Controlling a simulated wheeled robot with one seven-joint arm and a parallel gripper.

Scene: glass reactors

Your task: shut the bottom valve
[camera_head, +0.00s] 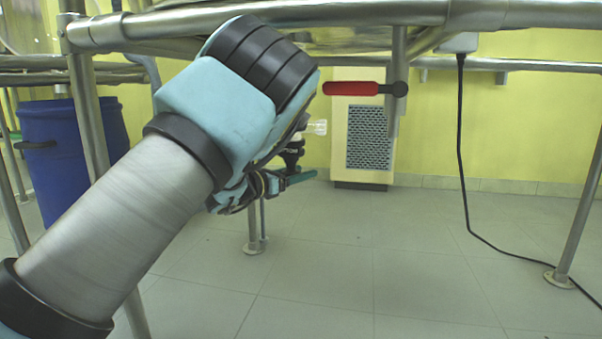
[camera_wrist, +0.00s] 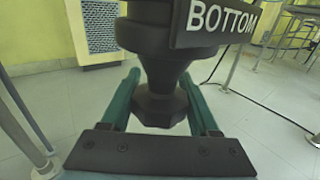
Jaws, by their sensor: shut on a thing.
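The bottom valve (camera_wrist: 160,65) is a black fitting with a flared lower part. A dark plate with the word BOTTOM (camera_wrist: 222,17) is on its upper right in the wrist view. My gripper (camera_wrist: 160,85) has its two teal fingers on either side of the valve's lower part and is shut on it. In the head view, my gripper (camera_head: 298,180) is under the metal frame, largely hidden by my arm. A small black part of the valve (camera_head: 292,152) shows just above the fingers. The exact finger contact is hard to see.
A red lever handle (camera_head: 352,88) juts left from a vertical pipe near my wrist. A clear glass piece (camera_head: 316,127) sits close by. Metal rails (camera_head: 310,16) run overhead. A black cable (camera_head: 468,210) hangs at the right. A blue barrel (camera_head: 65,150) stands left. The floor ahead is open.

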